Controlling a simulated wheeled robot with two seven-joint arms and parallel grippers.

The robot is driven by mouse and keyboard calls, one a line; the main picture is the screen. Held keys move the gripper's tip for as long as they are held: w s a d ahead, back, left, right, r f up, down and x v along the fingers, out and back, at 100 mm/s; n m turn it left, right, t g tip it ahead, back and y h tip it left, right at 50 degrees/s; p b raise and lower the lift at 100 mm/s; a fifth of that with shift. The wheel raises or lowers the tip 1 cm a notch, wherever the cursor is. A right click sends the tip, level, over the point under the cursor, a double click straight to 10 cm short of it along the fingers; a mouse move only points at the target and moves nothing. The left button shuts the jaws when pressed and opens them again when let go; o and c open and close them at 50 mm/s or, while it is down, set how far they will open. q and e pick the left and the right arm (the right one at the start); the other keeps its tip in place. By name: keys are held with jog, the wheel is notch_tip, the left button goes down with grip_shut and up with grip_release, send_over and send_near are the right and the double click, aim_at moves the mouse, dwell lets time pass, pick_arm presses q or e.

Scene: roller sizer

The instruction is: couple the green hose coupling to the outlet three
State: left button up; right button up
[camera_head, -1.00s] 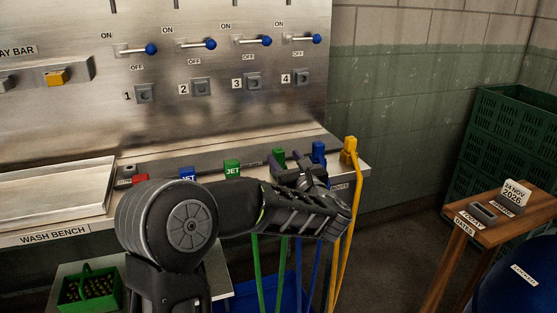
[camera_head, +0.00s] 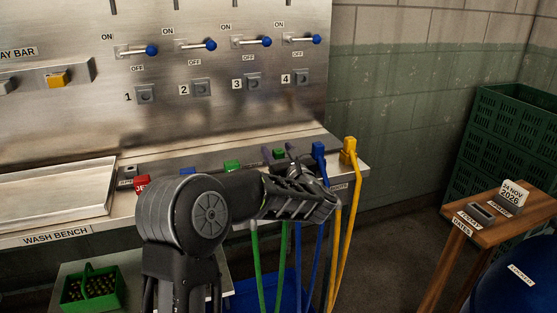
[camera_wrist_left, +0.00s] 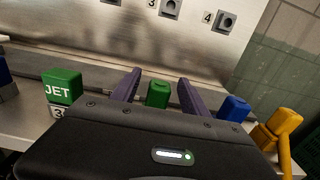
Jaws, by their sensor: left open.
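The green hose coupling (camera_head: 279,153) stands at the back of the bench ledge; in the left wrist view it shows as a plain green block (camera_wrist_left: 158,93). My left gripper (camera_head: 281,158) is open, its two dark fingers (camera_wrist_left: 160,77) on either side of the coupling, with gaps visible on both sides. The coupling's lower part is hidden by my gripper body. Outlet three (camera_head: 253,81) is a grey square fitting on the steel wall above; it is partly cut off in the left wrist view (camera_wrist_left: 171,8). My right gripper is not in view.
A green JET block (camera_head: 232,166) stands left of the coupling; blue (camera_head: 318,150) and yellow (camera_head: 349,151) couplings stand right. Hoses hang in front of the bench. Outlet four (camera_head: 302,77) is right of outlet three. The wall between outlets and ledge is clear.

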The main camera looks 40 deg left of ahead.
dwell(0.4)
pick_arm(q)
grip_shut()
dwell(0.4)
